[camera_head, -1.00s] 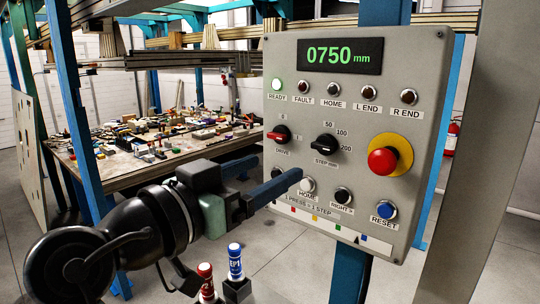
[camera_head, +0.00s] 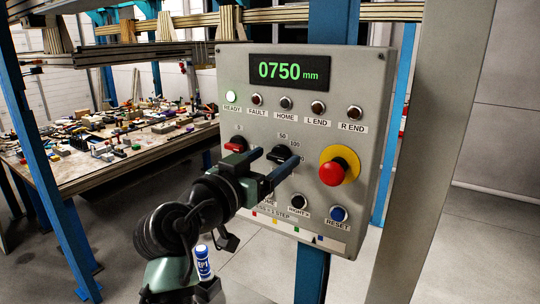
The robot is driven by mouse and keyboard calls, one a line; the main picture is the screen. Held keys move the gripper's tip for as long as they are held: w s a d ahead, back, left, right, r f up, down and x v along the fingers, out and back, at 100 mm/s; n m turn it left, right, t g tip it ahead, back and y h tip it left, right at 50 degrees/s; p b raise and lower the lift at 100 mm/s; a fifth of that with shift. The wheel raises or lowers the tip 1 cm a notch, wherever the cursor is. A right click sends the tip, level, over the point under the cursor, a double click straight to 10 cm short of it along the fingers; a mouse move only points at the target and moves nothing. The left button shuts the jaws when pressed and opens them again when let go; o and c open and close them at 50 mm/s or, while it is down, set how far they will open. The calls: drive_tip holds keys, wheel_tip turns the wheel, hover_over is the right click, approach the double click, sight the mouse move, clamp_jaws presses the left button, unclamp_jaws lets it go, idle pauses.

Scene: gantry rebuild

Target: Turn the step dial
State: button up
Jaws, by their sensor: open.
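The step dial (camera_head: 285,152) is a black knob on the grey control panel (camera_head: 375,75), with labels 50 and 100 showing above and to its right. The 200 label is partly hidden by a finger. My gripper (camera_head: 277,155) is open in front of the panel. Its two blue-grey fingers point at the panel, one to the left of the dial and one overlapping its lower right. I cannot tell whether either finger touches the dial. The dial's pointer setting is not clear. The display (camera_head: 289,72) reads 0750 mm.
The red drive switch (camera_head: 237,145) is left of my gripper. A red emergency button (camera_head: 333,172) on a yellow plate is to the right. The blue reset button (camera_head: 338,214) is below. A cluttered table (camera_head: 110,175) stands behind at left.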

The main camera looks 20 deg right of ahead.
drive_tip(key=shift+c, duration=0.3)
clamp_jaws()
drive_tip(key=n, duration=0.4)
drive_tip(key=shift+w+n, duration=0.1)
drive_tip(key=shift+n, duration=0.2)
drive_tip(key=n+p, duration=0.1)
drive_tip(key=n, duration=0.3)
drive_tip(key=shift+a+n+p, duration=0.1)
drive_tip(key=shift+n+p, duration=0.2)
drive_tip(key=n+p, duration=0.2)
drive_tip(key=n, duration=0.2)
drive_tip(key=shift+w+n, duration=0.1)
drive_tip(key=shift+n, duration=0.2)
drive_tip(key=shift+f+n+p, duration=0.15)
drive_tip(key=shift+n+p, duration=0.5)
drive_tip(key=shift+n, duration=0.4)
drive_tip(key=shift+f+n+p, duration=0.1)
drive_tip(key=shift+n+p, duration=0.55)
drive_tip(key=shift+n, duration=0.4)
